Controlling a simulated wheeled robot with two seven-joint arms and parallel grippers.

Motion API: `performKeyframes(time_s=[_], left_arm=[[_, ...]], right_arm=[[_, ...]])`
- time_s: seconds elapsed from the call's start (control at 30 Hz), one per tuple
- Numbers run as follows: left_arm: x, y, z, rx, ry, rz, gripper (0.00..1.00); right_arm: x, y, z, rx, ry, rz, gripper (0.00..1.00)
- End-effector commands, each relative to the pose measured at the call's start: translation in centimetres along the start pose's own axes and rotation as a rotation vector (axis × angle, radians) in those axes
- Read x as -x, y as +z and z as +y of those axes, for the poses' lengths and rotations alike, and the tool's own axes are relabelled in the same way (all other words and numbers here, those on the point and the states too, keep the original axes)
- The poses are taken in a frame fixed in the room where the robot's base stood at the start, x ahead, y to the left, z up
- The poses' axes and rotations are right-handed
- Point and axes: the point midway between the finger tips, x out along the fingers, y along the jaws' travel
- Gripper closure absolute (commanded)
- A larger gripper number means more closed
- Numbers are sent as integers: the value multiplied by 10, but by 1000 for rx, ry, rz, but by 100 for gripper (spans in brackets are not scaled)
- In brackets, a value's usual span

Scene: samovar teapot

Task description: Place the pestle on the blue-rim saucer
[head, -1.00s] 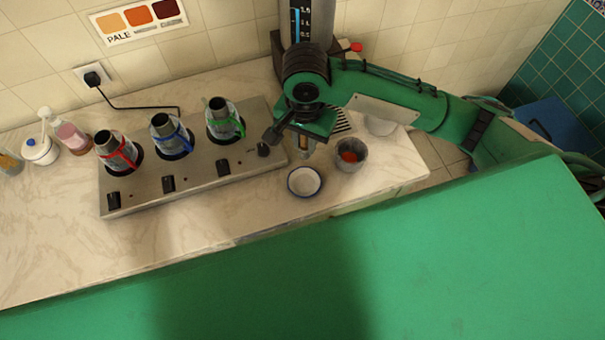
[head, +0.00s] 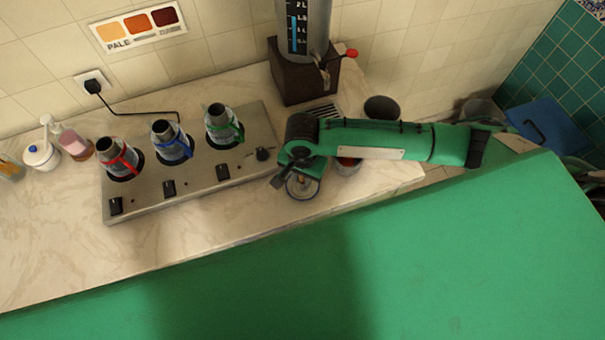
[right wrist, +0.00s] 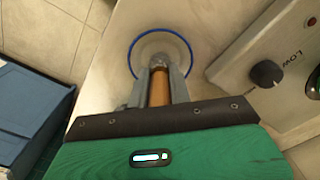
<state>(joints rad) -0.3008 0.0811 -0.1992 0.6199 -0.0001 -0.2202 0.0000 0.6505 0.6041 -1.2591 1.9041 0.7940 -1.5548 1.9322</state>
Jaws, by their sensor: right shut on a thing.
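The blue-rim saucer (head: 290,193) stands on the counter near its front edge. It also shows in the right wrist view (right wrist: 143,43), with its blue rim round a pale inside. My right gripper (head: 302,182) is over the saucer in the head view and hides most of it. In the right wrist view my right gripper (right wrist: 160,80) is shut on the pestle (right wrist: 159,90), whose brown handle lies between the fingers. The pestle's grey end is over the saucer; I cannot tell whether it touches. My left gripper is not in view.
A steel hot plate (head: 215,183) with three pots stands left of the saucer. A grey cup (head: 347,168) with red contents is partly hidden behind my right arm. The samovar (head: 303,75) and a dark pot (head: 382,108) stand behind.

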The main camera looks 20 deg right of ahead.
Motion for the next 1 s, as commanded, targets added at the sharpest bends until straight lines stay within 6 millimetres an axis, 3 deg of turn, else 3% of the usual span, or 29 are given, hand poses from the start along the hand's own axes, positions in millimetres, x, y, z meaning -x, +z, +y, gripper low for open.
performKeyframes(time_s=[0.23,0.27,0.37,0.73,0.87,1.0], left_arm=[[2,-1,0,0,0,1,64],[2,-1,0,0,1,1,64],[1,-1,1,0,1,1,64],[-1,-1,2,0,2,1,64],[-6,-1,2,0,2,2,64],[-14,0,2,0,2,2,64]], right_arm=[[-2,0,0,-1,1,0,100],[-3,0,0,-1,1,0,78],[-2,0,0,-1,0,0,59],[0,0,0,1,-1,0,59],[18,0,-1,1,-4,0,59],[48,0,-1,1,-6,0,59]])
